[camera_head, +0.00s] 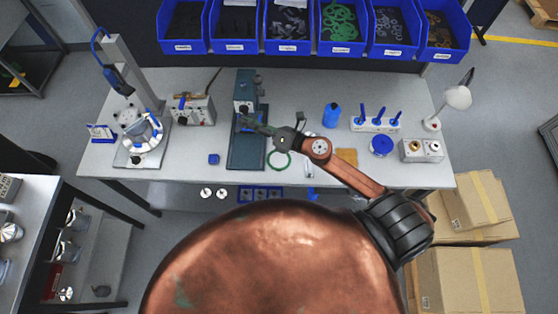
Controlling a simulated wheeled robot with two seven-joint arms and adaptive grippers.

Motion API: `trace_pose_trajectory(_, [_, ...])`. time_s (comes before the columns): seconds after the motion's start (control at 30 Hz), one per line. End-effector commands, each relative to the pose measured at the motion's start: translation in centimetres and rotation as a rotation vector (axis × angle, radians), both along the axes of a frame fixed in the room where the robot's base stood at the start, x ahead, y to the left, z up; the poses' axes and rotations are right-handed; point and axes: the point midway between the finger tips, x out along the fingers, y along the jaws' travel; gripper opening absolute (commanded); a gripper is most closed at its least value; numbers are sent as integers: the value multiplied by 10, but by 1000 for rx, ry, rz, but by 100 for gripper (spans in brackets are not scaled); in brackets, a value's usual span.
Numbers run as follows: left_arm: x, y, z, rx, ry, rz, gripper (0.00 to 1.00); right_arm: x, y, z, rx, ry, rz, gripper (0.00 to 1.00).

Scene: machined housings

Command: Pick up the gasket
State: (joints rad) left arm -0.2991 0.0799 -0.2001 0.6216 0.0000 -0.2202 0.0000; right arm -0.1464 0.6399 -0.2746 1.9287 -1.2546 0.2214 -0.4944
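The gasket is a thin green ring (269,166) lying flat on the workbench, near the front edge and just right of the green press base. My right arm reaches in from the right. Its gripper (270,129) is above and behind the ring in the picture, in front of the press. The gripper and the ring look apart. The gripper is small and dark against the press, so its finger opening is unclear. I see nothing held in it. My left gripper is not in view.
A green press (246,95) stands behind my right gripper. A round fixture (142,132) and control box (193,110) are left. A blue bottle (331,115), tool block (375,125) and lamp (457,98) are right. Blue bins (289,47) line the back; one holds green rings.

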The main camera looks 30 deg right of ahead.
Motion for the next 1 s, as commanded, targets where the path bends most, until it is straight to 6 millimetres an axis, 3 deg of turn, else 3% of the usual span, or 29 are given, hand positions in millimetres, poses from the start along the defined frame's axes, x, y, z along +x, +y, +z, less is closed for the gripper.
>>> trace_pose_trajectory(0.07, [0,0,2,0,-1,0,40,-16,24,-37,-284,-30,202,23])
trace_pose_trajectory(0.17, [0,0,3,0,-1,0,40,-43,24,-99,-623,-24,444,23])
trace_pose_trajectory(0.3, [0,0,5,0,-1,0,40,-73,-25,-171,-997,50,701,23])
trace_pose_trajectory(0.4, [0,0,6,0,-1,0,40,-86,-66,-199,-1168,113,817,23])
trace_pose_trajectory(0.5, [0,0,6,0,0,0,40,-94,-93,-212,-1264,161,882,23])
trace_pose_trajectory(0.6, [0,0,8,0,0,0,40,-97,-103,-222,-1299,183,909,23])
trace_pose_trajectory(1.0, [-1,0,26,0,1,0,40,-87,-89,-260,-1296,185,911,23])
